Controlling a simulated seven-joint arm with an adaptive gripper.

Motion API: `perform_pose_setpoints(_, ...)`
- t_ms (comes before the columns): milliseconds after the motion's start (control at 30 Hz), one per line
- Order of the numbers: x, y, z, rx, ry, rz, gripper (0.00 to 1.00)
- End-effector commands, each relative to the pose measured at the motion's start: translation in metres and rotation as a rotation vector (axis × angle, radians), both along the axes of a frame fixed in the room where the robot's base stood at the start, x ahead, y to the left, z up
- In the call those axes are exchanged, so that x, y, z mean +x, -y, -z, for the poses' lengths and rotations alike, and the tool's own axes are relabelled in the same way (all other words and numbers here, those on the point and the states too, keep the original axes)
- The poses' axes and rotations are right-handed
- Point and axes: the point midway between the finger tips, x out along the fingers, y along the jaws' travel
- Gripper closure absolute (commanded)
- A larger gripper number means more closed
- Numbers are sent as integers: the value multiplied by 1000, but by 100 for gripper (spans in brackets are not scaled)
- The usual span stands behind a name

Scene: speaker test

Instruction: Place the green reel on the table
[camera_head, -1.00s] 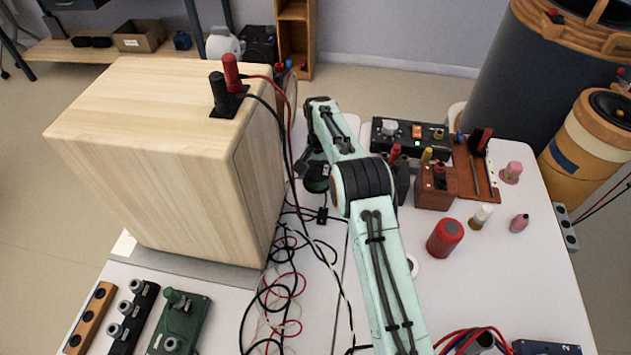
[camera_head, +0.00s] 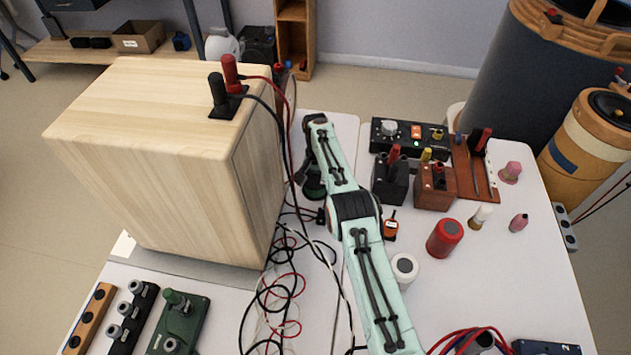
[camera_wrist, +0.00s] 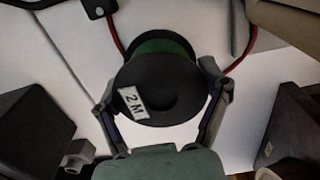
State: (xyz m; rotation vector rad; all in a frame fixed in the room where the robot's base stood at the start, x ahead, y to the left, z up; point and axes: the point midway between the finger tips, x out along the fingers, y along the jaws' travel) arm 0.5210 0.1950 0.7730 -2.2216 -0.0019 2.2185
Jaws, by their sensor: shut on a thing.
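The green reel (camera_wrist: 160,90) has black round end discs, a green band between them and a white "2 M" label. In the wrist view, my gripper (camera_wrist: 159,82) has one finger on each side of the reel and is shut on it. In the head view, the reel (camera_head: 314,190) shows only as a dark green piece beside the wooden speaker box, partly hidden by my arm. The white table (camera_head: 525,265) lies beneath. I cannot tell whether the reel touches the table.
The large wooden speaker box (camera_head: 170,170) stands close to the left of my gripper. Loose red and black cables (camera_head: 285,290) lie in front. Black and brown terminal blocks (camera_head: 390,182) stand to the right, with a red cylinder (camera_head: 444,238) and a white spool (camera_head: 404,268).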

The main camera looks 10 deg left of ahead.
Motion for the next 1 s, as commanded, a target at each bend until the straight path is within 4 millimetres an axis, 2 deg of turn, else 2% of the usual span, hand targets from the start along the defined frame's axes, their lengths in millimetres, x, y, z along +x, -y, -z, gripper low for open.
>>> perform_pose_setpoints(33,0,0,1,0,0,0,18)
perform_pose_setpoints(100,0,0,0,0,0,0,0)
perform_pose_setpoints(433,0,0,0,0,0,0,0)
perform_pose_setpoints(533,0,0,-6,1,1,0,0)
perform_pose_setpoints(667,1,0,-28,1,3,0,0)
perform_pose_setpoints(1000,1,0,-102,1,2,0,0)
